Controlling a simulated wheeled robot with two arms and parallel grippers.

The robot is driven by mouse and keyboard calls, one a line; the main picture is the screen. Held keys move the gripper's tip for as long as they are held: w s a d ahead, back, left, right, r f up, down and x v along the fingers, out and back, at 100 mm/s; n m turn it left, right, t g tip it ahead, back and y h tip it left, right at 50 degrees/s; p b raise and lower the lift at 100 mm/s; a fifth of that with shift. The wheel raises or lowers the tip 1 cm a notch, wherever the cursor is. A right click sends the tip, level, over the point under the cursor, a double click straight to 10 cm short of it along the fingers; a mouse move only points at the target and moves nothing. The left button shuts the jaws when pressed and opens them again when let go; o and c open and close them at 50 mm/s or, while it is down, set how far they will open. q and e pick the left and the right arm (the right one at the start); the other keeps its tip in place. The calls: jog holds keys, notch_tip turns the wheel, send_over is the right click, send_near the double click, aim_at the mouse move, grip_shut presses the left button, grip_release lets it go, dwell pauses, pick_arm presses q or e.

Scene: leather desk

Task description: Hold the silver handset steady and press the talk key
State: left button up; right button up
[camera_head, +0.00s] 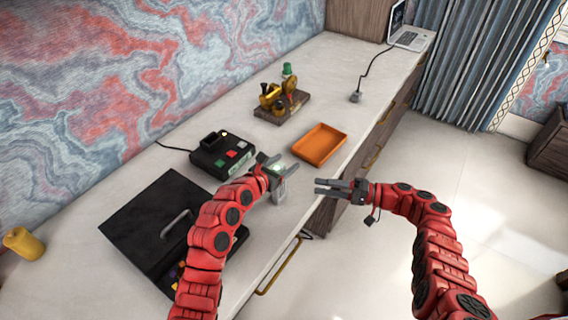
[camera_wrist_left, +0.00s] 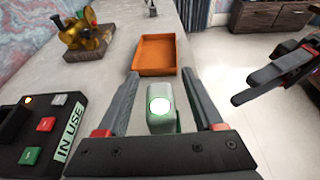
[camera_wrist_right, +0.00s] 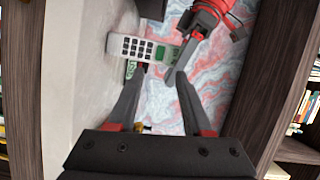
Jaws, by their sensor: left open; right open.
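The silver handset (camera_wrist_right: 126,46) shows its dark keypad and small green screen in the right wrist view; I cannot tell which key is the talk key. In the left wrist view the handset (camera_wrist_left: 162,124) shows one end with a white round spot, between the fingers of my left gripper (camera_wrist_left: 160,76). That gripper is open around it, with gaps visible on both sides. In the head view the handset is small and partly hidden by the left gripper (camera_head: 285,178). My right gripper (camera_head: 318,187) is open and empty, to the right of the handset, past the desk's edge.
A black box (camera_head: 222,154) with coloured buttons and an "IN USE" label sits left of the handset. An orange tray (camera_head: 319,143), a brass ornament (camera_head: 281,103) and a laptop (camera_head: 408,37) stand farther back. A black case (camera_head: 160,235) lies nearer. Desktop is clear around the tray.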

pick_arm(q)
jog(key=shift+c, duration=0.2)
grip_shut()
pick_arm(e)
grip_shut()
dwell(1.4)
